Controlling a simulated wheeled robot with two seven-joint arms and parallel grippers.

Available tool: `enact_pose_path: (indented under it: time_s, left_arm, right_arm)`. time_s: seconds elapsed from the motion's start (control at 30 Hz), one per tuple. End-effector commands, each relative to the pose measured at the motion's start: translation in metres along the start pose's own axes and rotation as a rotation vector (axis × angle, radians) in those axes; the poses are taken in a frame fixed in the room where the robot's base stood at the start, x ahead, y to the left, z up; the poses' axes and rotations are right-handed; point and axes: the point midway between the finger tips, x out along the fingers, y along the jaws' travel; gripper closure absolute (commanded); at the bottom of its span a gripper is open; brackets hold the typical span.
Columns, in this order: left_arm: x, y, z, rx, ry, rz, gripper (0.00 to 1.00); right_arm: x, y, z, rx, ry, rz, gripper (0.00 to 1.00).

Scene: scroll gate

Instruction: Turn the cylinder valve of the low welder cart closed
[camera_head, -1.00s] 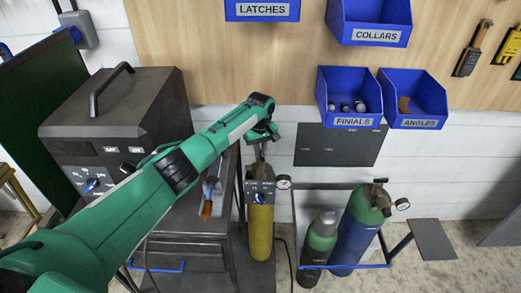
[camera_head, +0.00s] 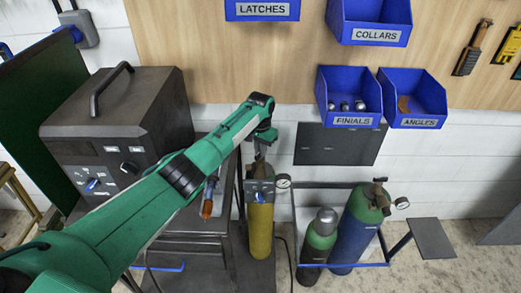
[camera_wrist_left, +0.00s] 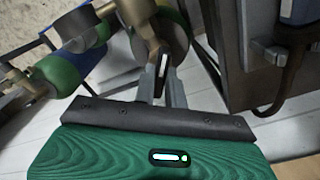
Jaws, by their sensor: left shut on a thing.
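The low welder cart (camera_head: 185,250) stands at the lower middle left of the head view, with a yellow gas cylinder (camera_head: 260,232) upright at its right side. A grey plate with a blue knob (camera_head: 260,192) sits in front of the cylinder's upper part. My left gripper (camera_head: 260,158) reaches down onto the cylinder's top and is shut on the cylinder valve there. In the left wrist view the closed fingers (camera_wrist_left: 161,76) are at the brass-coloured valve (camera_wrist_left: 149,27); the grip itself is partly hidden. My right gripper is not in view.
A blue cylinder (camera_head: 355,230) and a smaller green-topped cylinder (camera_head: 318,245) stand in a blue frame to the right. Blue bins (camera_head: 350,122) hang on the wall behind. A pressure gauge (camera_head: 284,182) sits close right of the valve.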

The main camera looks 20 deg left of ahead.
Motion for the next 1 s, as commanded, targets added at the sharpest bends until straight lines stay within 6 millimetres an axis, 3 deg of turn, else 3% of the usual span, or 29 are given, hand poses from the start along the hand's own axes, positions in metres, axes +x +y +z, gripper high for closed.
enact_pose_path:
  time_s: [0.7,1.0]
  left_arm:
    - [-0.0020,-0.0002,-0.0014,0.673,0.005,-0.002,1.00]
    - [-0.0024,-0.0003,-0.0015,0.885,0.005,-0.003,1.00]
  right_arm:
    - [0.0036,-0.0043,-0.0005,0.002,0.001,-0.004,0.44]
    - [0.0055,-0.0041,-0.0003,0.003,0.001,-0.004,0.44]
